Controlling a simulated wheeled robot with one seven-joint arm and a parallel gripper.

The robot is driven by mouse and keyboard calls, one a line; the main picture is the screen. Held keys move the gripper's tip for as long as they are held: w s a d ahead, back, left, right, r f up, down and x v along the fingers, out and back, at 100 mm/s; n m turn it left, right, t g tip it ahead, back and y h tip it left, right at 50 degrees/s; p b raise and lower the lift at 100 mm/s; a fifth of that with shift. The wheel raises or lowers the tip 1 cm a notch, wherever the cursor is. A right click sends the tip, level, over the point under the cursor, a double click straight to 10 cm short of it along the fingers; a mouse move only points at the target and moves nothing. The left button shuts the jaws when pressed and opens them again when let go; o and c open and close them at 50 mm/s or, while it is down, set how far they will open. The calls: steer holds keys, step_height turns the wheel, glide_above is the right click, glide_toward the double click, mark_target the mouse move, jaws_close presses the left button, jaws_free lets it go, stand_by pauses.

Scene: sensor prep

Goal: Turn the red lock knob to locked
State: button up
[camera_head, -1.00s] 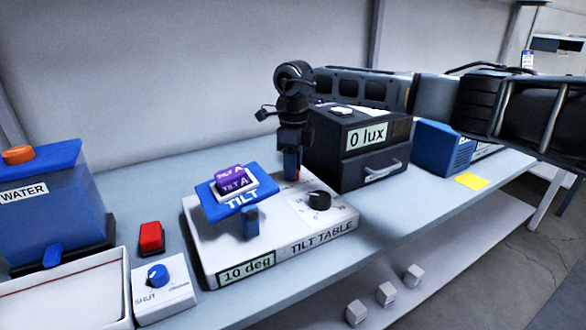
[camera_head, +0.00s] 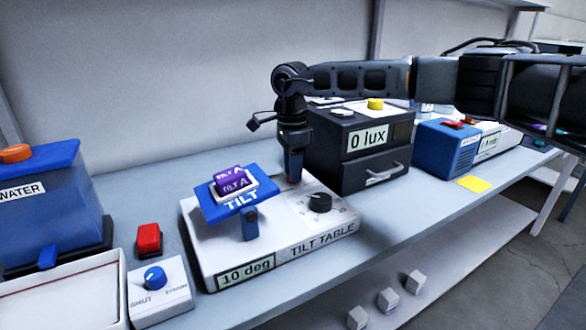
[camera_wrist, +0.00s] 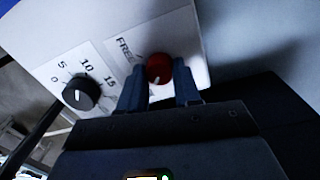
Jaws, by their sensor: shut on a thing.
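The red lock knob (camera_wrist: 159,68) shows in the wrist view on the white top of the tilt table (camera_head: 215,255), beside a printed label that begins "FRE". The rest of the label is hidden and I cannot make out where the knob points. My gripper (camera_wrist: 160,86) has its two dark fingers on either side of the knob and is shut on it. In the head view my gripper (camera_head: 294,176) points down at the tilt table's back right corner and hides the knob.
A black dial (camera_head: 319,202) is close to the knob. The blue tilt plate (camera_head: 213,208) carries a purple block (camera_head: 232,181). A dark box (camera_head: 325,165) reading "0 lux" stands just right of my gripper. The wall is behind.

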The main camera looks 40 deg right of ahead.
stand_by(0.4)
steer(key=o, duration=1.1)
steer(key=shift+c, duration=0.2)
steer(key=shift+r, duration=0.15)
steer(key=r, duration=0.7)
steer(key=shift+w+r, duration=0.2)
steer(key=shift+r, duration=0.1)
